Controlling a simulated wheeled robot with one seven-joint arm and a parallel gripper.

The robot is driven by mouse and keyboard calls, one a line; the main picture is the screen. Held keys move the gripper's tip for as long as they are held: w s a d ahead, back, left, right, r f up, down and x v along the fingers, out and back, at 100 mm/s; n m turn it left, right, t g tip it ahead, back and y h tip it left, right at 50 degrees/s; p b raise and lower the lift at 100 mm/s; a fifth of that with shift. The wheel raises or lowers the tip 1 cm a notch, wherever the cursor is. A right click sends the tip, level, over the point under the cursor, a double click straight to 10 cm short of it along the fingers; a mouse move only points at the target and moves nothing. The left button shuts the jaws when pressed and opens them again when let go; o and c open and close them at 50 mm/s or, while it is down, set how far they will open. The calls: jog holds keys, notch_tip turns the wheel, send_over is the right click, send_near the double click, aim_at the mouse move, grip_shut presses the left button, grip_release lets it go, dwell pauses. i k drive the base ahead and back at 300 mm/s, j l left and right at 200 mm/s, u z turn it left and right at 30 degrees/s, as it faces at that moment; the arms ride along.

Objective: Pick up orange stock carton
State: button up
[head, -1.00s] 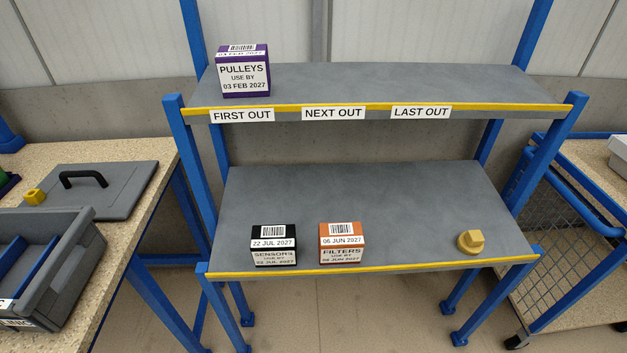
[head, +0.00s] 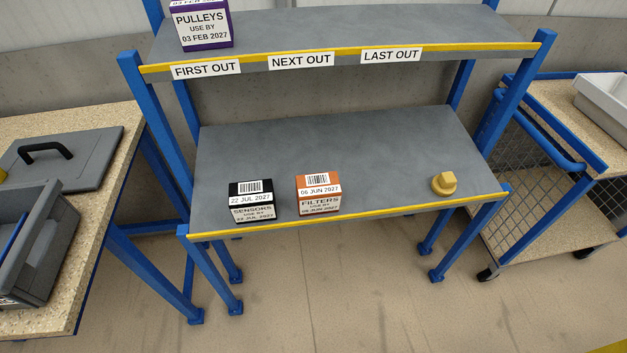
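The orange stock carton (head: 319,196) stands upright on the lower grey shelf (head: 330,150), close to its yellow front edge. Its label reads FILTERS, with a date of 06 JUN 2027. A black carton (head: 251,201) labelled SENSORS, 22 JUL 2027, stands to its left with a gap between them. My gripper is not in the head view.
A purple PULLEYS carton (head: 202,24) stands on the upper shelf (head: 350,31) above the FIRST OUT label. A yellow knob-shaped piece (head: 444,183) lies right on the lower shelf. A bench with a grey bin (head: 42,250) is left; a blue mesh cart (head: 540,200) is right.

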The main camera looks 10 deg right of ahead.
aim_at(319, 193)
jog(key=i+l, duration=0.25)
jog(key=l, duration=0.15)
jog(key=i+l, duration=0.3)
jog(key=l, duration=0.15)
jog(key=i+l, duration=0.25)
jog(key=l, duration=0.15)
jog(key=i+l+u, duration=0.1)
jog(key=i+l, duration=0.2)
jog(key=l, duration=0.15)
